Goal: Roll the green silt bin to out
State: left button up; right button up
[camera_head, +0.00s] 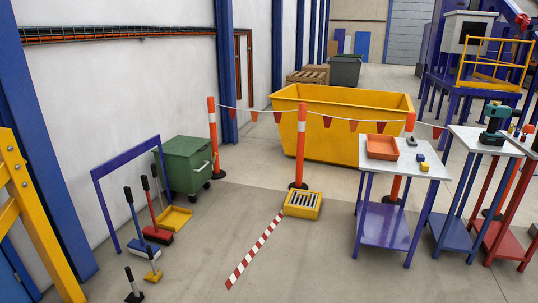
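The green silt bin (187,165) stands upright on the floor at the left, close to the white wall. It has a closed-looking lid, a pale handle on its right side and small dark wheels below. The blue frame (110,172) with brooms stands just in front of it and to its left. An orange post (213,135) stands right beside its far right side. No spot labelled "out" can be made out. Neither of my grippers is in view.
Bunting hangs between orange posts (301,150) before a yellow skip (345,115). A yellow grated box (303,205) and red-white floor strip (255,250) lie mid-floor. A yellow dustpan (175,218) lies near the bin. Tables (400,160) stand right. The front middle floor is clear.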

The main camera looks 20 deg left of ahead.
aim_at(187, 176)
jog(key=i+j+u, duration=0.35)
jog(key=i, duration=0.5)
jog(key=i+u, duration=0.4)
jog(key=i, duration=2.6)
